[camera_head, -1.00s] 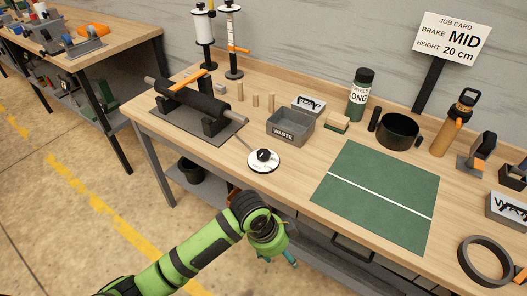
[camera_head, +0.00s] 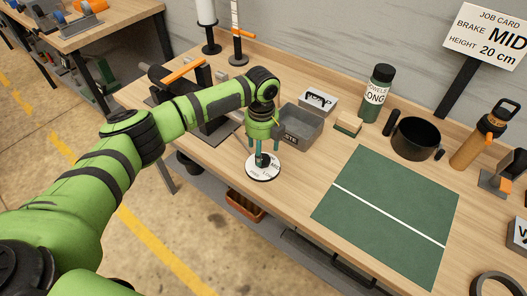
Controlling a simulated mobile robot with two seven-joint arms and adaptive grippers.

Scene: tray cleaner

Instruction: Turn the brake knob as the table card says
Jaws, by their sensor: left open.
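The brake knob is black on a round white dial (camera_head: 263,173) near the table's front edge; the dial's lettering is too small to read. My left gripper (camera_head: 262,158) points down over the dial. Its fingers are open, one on each side of the knob, which they largely hide. I cannot tell whether they touch it. The job card (camera_head: 487,36) at the top right reads BRAKE MID, HEIGHT 20 cm. My right gripper is out of view.
A grey waste bin (camera_head: 302,130) stands just right of my left gripper. The roller stand (camera_head: 217,132) is behind my forearm. A green mat (camera_head: 375,235) with a white line lies clear to the right.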

